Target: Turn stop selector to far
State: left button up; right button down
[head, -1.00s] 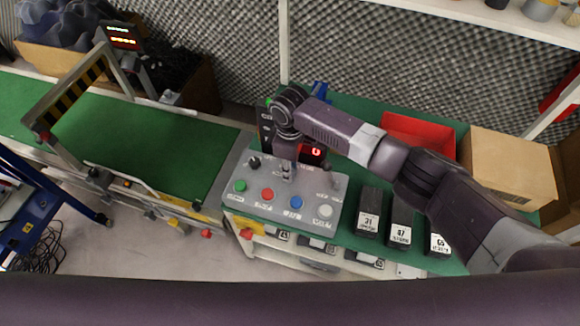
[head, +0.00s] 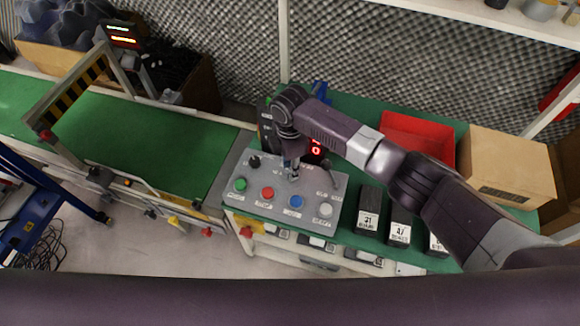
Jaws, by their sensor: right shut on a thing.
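The grey control panel (head: 273,211) stands on the green bench, with a row of green, red, blue and white buttons along its front. My right gripper (head: 291,174) points down onto the back middle of the panel, shut on a small knob there, which I take to be the stop selector. The fingers and wrist hide the knob, so its pointing direction cannot be read. A black knob (head: 254,162) sits apart at the panel's back left. My left gripper is not in view.
A green conveyor (head: 140,140) runs at left.

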jog(key=shift+n, duration=0.3)
jog(key=shift+r, duration=0.1)
jog(key=c, duration=1.6)
grip_release()
notch_tip(320, 180, up, 12)
